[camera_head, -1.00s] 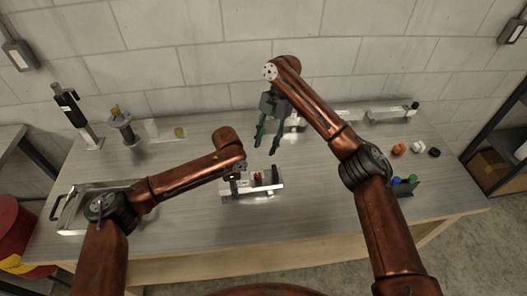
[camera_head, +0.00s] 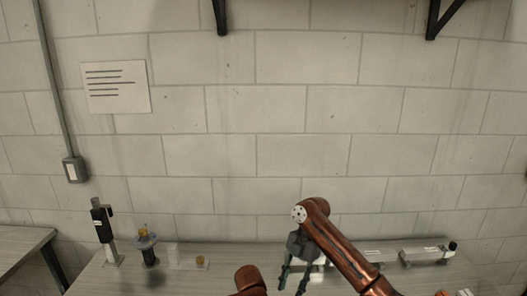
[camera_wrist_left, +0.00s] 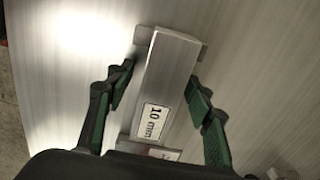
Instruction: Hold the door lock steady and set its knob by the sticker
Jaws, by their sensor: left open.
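In the left wrist view, a silver metal block (camera_wrist_left: 165,75), seemingly the door lock, lies on the table. Its white sticker (camera_wrist_left: 150,122) appears to read "10 min". A second white label below it is partly cut off by my gripper body. No knob can be made out. My left gripper (camera_wrist_left: 160,73) is open, with one green-padded finger on each side of the block; a gap shows on the left, and contact on the right cannot be told. In the head view, my right gripper (camera_head: 294,280) hangs with its fingers apart and empty at the back of the table.
Metal units (camera_head: 428,254) lie at the back right. The wall with a printed sheet (camera_head: 116,87) is close behind.

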